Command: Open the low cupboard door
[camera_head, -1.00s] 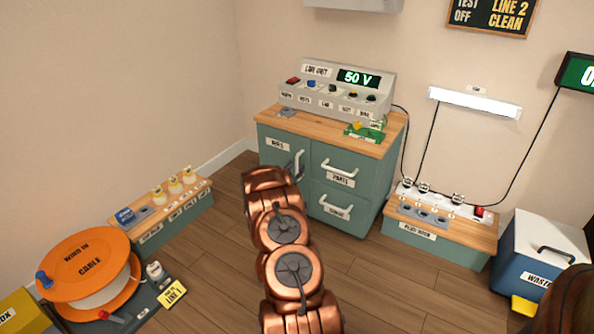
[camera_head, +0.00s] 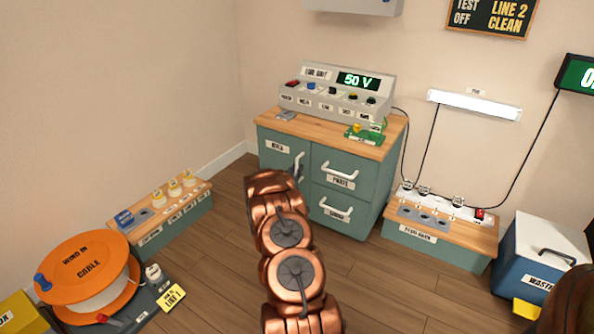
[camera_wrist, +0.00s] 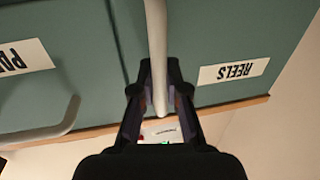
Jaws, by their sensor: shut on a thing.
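The low cupboard door (camera_head: 275,165) is the green left front of the cabinet, labelled REELS. Its pale bar handle (camera_head: 299,163) shows just above my arm. In the wrist view the door (camera_wrist: 220,35) is upside down and its handle (camera_wrist: 156,35) runs between my fingers. My gripper (camera_wrist: 159,85) is shut on this handle, one finger on each side.
The PARTS drawer (camera_head: 337,180) and another drawer below it have pale handles to the right of the door. A 50 V unit (camera_head: 335,90) stands on the wooden top. Bare floor (camera_head: 210,245) lies left of my arm, between a low bench (camera_head: 165,225) and the cabinet.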

